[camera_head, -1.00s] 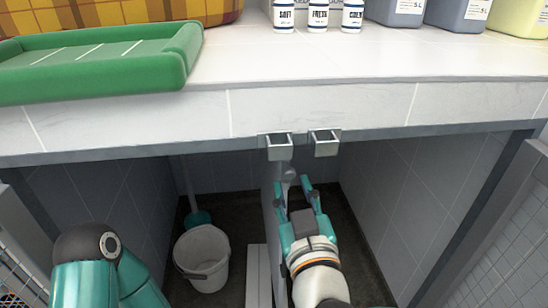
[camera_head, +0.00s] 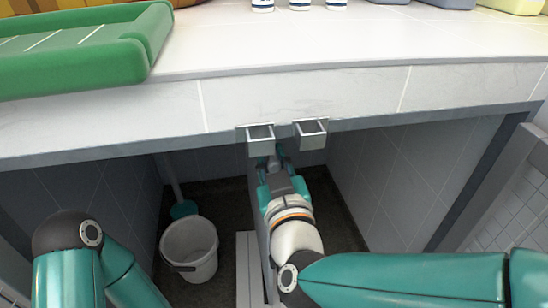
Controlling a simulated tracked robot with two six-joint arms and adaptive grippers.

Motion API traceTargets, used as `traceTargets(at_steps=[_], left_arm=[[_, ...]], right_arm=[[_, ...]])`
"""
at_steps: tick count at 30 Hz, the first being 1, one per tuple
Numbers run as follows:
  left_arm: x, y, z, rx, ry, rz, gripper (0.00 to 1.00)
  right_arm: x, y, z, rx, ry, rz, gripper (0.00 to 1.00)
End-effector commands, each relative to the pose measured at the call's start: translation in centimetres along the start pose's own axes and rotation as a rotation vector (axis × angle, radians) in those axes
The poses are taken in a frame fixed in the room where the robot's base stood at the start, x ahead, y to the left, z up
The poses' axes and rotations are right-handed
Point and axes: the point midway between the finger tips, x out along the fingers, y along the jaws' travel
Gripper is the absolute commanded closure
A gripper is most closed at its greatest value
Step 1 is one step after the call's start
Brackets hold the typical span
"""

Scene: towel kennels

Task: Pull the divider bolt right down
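The divider (camera_head: 254,215) is a thin grey upright panel between the two kennel bays, seen nearly edge-on. My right gripper (camera_head: 274,162) is at the divider's upper front, just below the counter edge. A small grey rounded part (camera_head: 280,151), perhaps the divider bolt's knob, shows by its fingertips. The gripper body hides most of the bolt, and I cannot tell whether the fingers are closed on it. My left gripper is out of view; only its teal arm shows at the lower left.
Two square metal holders (camera_head: 260,139) (camera_head: 311,134) hang from the counter edge (camera_head: 300,100) just above the gripper. A white bucket (camera_head: 188,250) stands in the left bay. A green tray (camera_head: 85,50) lies on the counter. The right bay looks empty.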

Motion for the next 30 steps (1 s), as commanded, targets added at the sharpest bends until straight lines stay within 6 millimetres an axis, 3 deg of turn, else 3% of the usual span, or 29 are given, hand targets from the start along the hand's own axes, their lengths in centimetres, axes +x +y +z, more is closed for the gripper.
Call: traceTargets(at_steps=[10,18,27,28,30], left_arm=[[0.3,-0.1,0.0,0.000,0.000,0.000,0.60],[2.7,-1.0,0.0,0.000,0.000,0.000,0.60],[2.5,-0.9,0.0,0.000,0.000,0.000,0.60],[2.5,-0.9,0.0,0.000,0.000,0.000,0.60],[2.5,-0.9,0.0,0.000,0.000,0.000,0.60]], right_arm=[[0.0,-0.1,0.3,-0.001,0.000,-0.002,1.00],[0.0,-0.9,3.7,-0.003,-0.003,-0.004,1.00],[-0.1,-0.9,3.8,-0.003,-0.009,-0.007,1.00],[-0.1,-1.0,3.8,-0.003,-0.009,-0.007,0.74],[-0.1,-0.9,3.8,-0.003,-0.008,-0.006,0.65]])
